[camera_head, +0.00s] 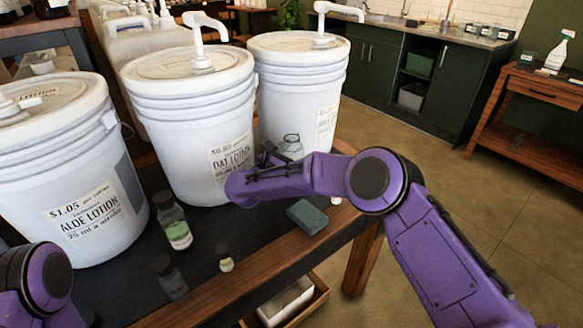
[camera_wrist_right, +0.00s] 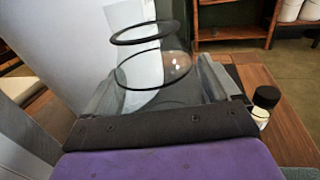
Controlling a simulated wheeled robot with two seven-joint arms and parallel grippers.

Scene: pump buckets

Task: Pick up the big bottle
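A clear glass bottle (camera_head: 291,147), the largest bottle I make out, stands in front of the back right bucket. In the right wrist view the clear bottle (camera_wrist_right: 155,75) with two dark rings is between the fingers of my right gripper (camera_wrist_right: 160,85). The fingers are wide apart beside it; I see no firm contact. In the head view my right gripper (camera_head: 268,156) is at the bottle's left side, partly hidden by my own wrist. A dark bottle with a green label (camera_head: 174,222) stands nearer. My left arm shows at lower left, but its gripper is out of view.
Three white pump buckets (camera_head: 185,130) line the back of the dark counter (camera_head: 240,225). A small bottle (camera_head: 225,260), a dark jar (camera_head: 168,278) and a green-grey block (camera_head: 307,217) are in front. The wooden front edge (camera_head: 300,262) is clear.

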